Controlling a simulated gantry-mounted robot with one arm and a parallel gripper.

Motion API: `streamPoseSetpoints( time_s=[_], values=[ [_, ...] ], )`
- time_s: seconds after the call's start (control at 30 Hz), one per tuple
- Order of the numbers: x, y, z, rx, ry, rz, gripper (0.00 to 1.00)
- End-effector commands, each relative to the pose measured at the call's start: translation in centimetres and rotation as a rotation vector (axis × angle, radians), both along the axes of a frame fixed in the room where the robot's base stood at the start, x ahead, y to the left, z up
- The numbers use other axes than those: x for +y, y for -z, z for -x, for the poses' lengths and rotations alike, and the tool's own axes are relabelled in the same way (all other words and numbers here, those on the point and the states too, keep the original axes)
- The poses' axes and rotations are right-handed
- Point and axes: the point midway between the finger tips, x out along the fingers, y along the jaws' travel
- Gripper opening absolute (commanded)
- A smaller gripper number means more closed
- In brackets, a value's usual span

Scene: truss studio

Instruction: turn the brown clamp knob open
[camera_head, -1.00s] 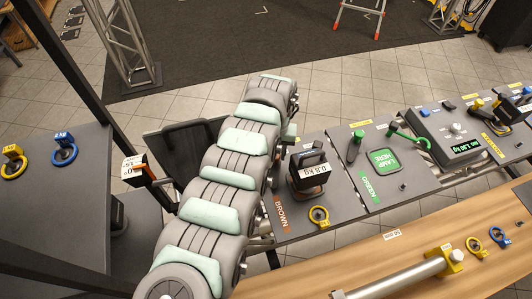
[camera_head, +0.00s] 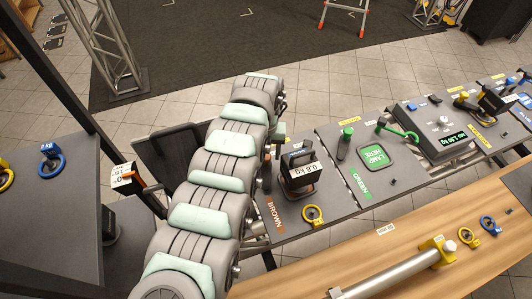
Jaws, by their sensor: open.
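The brown station is a dark grey panel with a BROWN label (camera_head: 275,217). A dark upright post, seemingly the brown clamp knob (camera_head: 266,175), shows only partly beside my arm's right edge. A black device marked 0.8 kg (camera_head: 299,174) stands on the panel just right of it. My arm reaches up from the bottom and bends over at the top, left of this panel. My gripper is hidden behind the arm links, so its fingers and their distance from the knob cannot be seen.
The green station (camera_head: 364,188) with a lit LAMP HERE pad (camera_head: 376,158) adjoins on the right. A yellow ring (camera_head: 313,215) sits at the brown panel's front edge. A wooden bench (camera_head: 330,264) carries a metal tube (camera_head: 395,275). A dark table (camera_head: 50,220) stands left.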

Motion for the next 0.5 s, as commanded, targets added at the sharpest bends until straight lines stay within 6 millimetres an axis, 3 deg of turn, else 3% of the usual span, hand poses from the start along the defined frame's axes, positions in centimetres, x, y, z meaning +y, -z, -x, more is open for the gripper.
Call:
streamPoseSetpoints(
  time_s=[0.3,0.5],
  values=[
    [0.0,-6.3,-0.3,-0.009,0.001,0.0,0.55],
    [0.0,-9.0,-0.1,-0.004,0.001,0.0,0.55]
  ],
)
